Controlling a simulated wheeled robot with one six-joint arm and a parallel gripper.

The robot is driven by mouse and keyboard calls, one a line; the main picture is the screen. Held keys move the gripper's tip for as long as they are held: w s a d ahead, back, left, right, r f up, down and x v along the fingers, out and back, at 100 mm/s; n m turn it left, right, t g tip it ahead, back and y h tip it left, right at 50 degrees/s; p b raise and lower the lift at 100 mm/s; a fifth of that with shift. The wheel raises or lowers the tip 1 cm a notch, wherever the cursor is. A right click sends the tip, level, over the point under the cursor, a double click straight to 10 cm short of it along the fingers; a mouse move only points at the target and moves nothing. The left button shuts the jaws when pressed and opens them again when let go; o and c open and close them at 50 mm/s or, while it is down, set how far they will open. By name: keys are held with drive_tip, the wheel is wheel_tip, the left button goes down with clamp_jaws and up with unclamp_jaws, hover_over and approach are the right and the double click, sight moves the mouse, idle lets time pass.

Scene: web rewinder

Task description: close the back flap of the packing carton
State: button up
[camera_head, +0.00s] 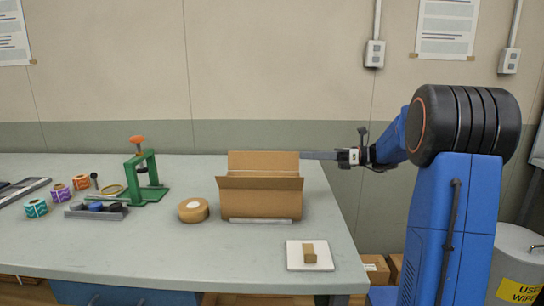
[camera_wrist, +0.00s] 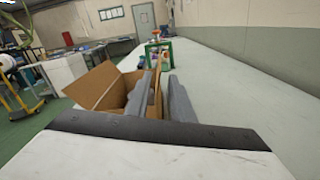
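The brown packing carton (camera_head: 261,205) stands on the bench near its right end. Its back flap (camera_head: 263,162) stands up at the rear, and its front flap (camera_head: 260,183) is folded outward. My gripper (camera_head: 303,155) comes from the right with its long grey fingers level, their tips close to the back flap's right edge. In the wrist view the carton (camera_wrist: 105,92) lies ahead and to the left. The two fingers (camera_wrist: 162,85) are apart there, with a gap between them. Whether the tips touch the flap cannot be told.
A tape roll (camera_head: 194,210) lies left of the carton. A white plate with a small brown block (camera_head: 310,253) is in front of it. A green press (camera_head: 146,180), a grey tray (camera_head: 97,211) and several coloured rolls stand further left. The wall is behind the bench.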

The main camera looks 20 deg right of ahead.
sight(272, 154)
drive_tip(key=x, duration=1.2)
drive_tip(key=shift+f, duration=0.1)
drive_tip(key=shift+c, duration=0.7)
clamp_jaws()
